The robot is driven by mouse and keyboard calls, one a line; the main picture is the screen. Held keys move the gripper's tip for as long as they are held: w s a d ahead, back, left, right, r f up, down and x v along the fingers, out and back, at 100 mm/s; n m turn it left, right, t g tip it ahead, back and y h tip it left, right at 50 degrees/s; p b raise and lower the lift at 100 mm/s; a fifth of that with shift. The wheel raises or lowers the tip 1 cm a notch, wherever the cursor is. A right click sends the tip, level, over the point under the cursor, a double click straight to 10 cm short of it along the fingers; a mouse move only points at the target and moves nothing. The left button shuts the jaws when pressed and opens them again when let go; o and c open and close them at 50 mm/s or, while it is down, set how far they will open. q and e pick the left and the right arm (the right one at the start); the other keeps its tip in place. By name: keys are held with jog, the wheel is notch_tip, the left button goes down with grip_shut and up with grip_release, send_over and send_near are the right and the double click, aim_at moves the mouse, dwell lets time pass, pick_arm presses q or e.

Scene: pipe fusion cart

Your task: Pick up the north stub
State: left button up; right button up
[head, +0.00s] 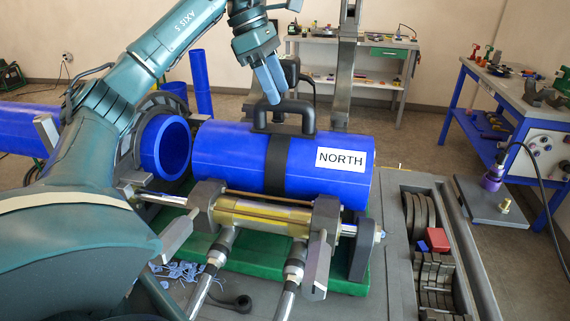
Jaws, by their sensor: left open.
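The north stub (228,158) is a thick blue pipe piece with a white NORTH label. It lies horizontally on the pipe fusion cart, behind the brass-coloured cylinder. A black band wraps its middle, and a black handle (308,118) stands up from its top. My left gripper (272,96) is above the handle's left part, pointing down, with its blue-grey fingers seen nearly edge-on. It is open, and the stub still rests on the cart. Whether the fingertips touch the handle, I cannot tell. My right gripper is not in view.
Another blue pipe (166,148) sits in a dark round clamp just left of the stub. The brass cylinder (265,215) and its grey blocks lie in front. A tray of dark parts (432,275) is at right. Workbenches (345,42) stand behind, with open floor between.

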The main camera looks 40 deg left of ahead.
aim_at(284, 151)
pick_arm(q)
jog(key=x, duration=0.6)
jog(key=shift+d+f, duration=0.2)
jog(key=shift+s, duration=0.1)
grip_shut()
dwell(1.1)
jog(key=shift+r, duration=0.15)
